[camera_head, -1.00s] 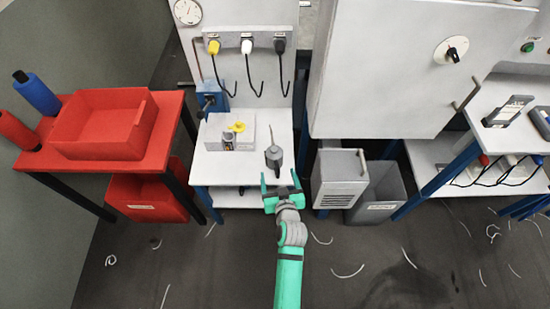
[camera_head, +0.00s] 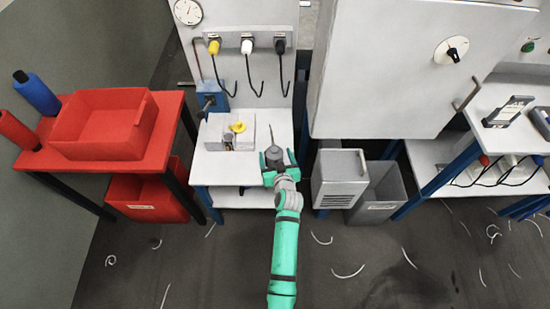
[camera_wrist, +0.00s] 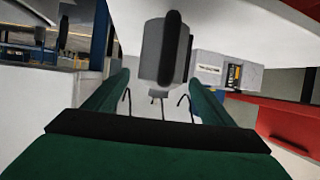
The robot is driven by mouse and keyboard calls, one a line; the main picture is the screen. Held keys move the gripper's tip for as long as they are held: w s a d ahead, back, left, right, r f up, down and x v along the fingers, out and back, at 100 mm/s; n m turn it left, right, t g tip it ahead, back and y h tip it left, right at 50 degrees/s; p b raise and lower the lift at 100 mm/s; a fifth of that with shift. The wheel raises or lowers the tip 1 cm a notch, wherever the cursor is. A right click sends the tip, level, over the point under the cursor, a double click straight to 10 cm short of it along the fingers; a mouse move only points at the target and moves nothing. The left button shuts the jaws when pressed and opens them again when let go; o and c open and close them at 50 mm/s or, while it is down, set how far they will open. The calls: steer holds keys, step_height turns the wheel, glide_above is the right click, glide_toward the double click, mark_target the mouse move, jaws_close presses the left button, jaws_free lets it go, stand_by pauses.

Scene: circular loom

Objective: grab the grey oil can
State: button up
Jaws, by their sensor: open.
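The grey oil can (camera_head: 273,152) stands on the white bench top (camera_head: 225,172), near its front right, with its thin spout pointing up. My gripper (camera_head: 277,159) is open at the can, with one green finger to each side of it. In the wrist view, which looks upside down, the can (camera_wrist: 160,55) shows its grey body and a dark strip, in the gap between the two fingertips (camera_wrist: 160,84). A gap shows on both sides, so the fingers do not grip it. The can's lower part is partly hidden by my gripper in the head view.
A light box (camera_head: 250,130) with a yellow item (camera_head: 238,127) and a small jar stands left of the can. Cables with plugs (camera_head: 246,47) hang on the panel behind. A red tray (camera_head: 105,125) is on the red table at left.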

steer(key=shift+x, duration=0.9)
steer(key=c, duration=1.4)
